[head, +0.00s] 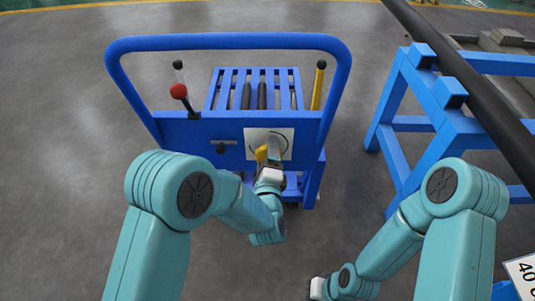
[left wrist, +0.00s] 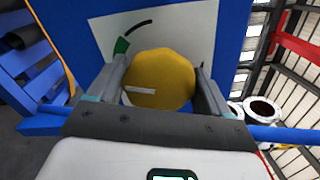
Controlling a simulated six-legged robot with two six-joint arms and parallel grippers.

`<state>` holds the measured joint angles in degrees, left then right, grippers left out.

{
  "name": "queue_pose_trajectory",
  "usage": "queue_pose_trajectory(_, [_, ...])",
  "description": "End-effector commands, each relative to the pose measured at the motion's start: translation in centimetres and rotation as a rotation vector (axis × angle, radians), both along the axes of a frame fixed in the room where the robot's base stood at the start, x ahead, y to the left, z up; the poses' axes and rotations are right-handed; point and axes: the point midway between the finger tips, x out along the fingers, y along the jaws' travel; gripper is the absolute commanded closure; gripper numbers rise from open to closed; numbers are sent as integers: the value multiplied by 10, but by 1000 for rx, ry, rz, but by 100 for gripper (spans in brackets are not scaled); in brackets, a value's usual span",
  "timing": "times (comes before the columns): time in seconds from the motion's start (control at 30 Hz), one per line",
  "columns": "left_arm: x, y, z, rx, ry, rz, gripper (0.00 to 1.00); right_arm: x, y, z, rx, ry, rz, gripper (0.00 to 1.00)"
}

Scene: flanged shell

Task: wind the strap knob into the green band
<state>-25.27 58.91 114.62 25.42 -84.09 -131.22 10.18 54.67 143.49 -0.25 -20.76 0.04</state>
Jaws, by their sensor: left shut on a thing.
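The strap knob (head: 261,154) is yellow and sits on a white plate (head: 284,138) on the blue cart's panel. In the left wrist view the round knob (left wrist: 165,72) carries a white pointer line toward its left edge. The green band (left wrist: 121,46) is a short arc on the plate, above and left of the knob, with a black arc continuing from it. The pointer lies below the green band, not in line with it. My left gripper (head: 267,158) is shut on the knob, one finger on each side. My right gripper's white body (head: 317,289) shows at the bottom edge; its fingers are hidden.
A blue stand (head: 405,150) bearing a long dark pipe (head: 465,75) is at right. Grey floor is clear at left.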

Motion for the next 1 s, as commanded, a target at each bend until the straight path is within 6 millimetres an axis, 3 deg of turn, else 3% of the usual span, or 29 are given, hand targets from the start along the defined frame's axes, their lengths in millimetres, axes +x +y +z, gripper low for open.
queue_pose_trajectory(0.57, [1, 0, 2, 27, -6, 0, 51, 0, 0, 1, 0, 1, 0, 100])
queue_pose_trajectory(0.6, [1, 0, 2, 27, -6, 0, 11, 0, 0, 1, 0, 1, 0, 100])
queue_pose_trajectory(0.63, [1, 0, 2, 27, -6, 0, 1, 0, 0, 1, 0, 1, 0, 100])
queue_pose_trajectory(1.0, [1, 0, 1, 28, -2, -1, 0, 0, 0, 0, 0, 1, 0, 100])
